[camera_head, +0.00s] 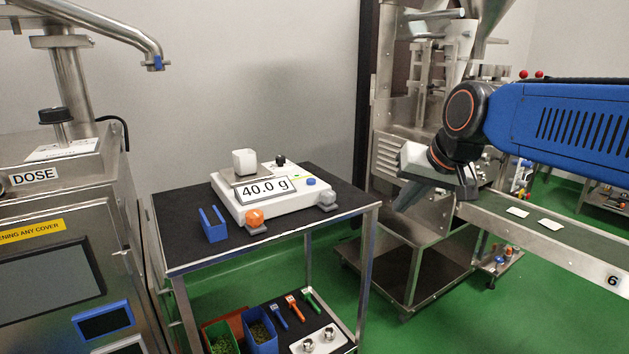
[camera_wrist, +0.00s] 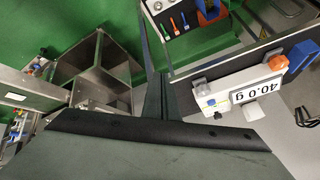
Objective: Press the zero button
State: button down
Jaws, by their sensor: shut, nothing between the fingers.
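A white scale (camera_head: 290,207) stands on the dark top of a metal table. Its display (camera_head: 263,189) reads 40.0 g. A small blue button (camera_head: 311,181) sits right of the display; I cannot read a zero label. An orange knob-like part (camera_head: 254,217) and a grey one (camera_head: 327,198) are at its front corners. A white cup (camera_head: 244,162) stands on the pan (camera_head: 240,174). The scale also shows upside down in the wrist view (camera_wrist: 232,84), with the blue button (camera_wrist: 211,102). My gripper (camera_head: 403,199) is shut and empty, in the air right of the table, apart from the scale.
A blue slotted holder (camera_head: 213,225) stands left of the scale. The table's lower shelf bears a blue bin (camera_head: 262,337), colored tools and a white tray (camera_head: 318,339). A DOSE machine (camera_head: 60,215) stands left; a conveyor (camera_head: 560,228) and a metal packer stand right.

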jog(key=w+a+r+y, duration=0.1)
jog(key=w+a+r, duration=0.5)
jog(key=w+a, duration=0.3)
notch_tip(320, 180, up, 5)
jog(key=y, duration=0.2)
send_over(311, 180)
jog(key=shift+s+d+f+t, duration=0.2)
jog(key=shift+d+t, duration=0.1)
jog(key=shift+d, duration=0.05)
jog(key=shift+f, duration=4.4)
jog(key=shift+f, duration=0.95)
jog(key=shift+r, duration=0.95)
jog(key=shift+r, duration=0.15)
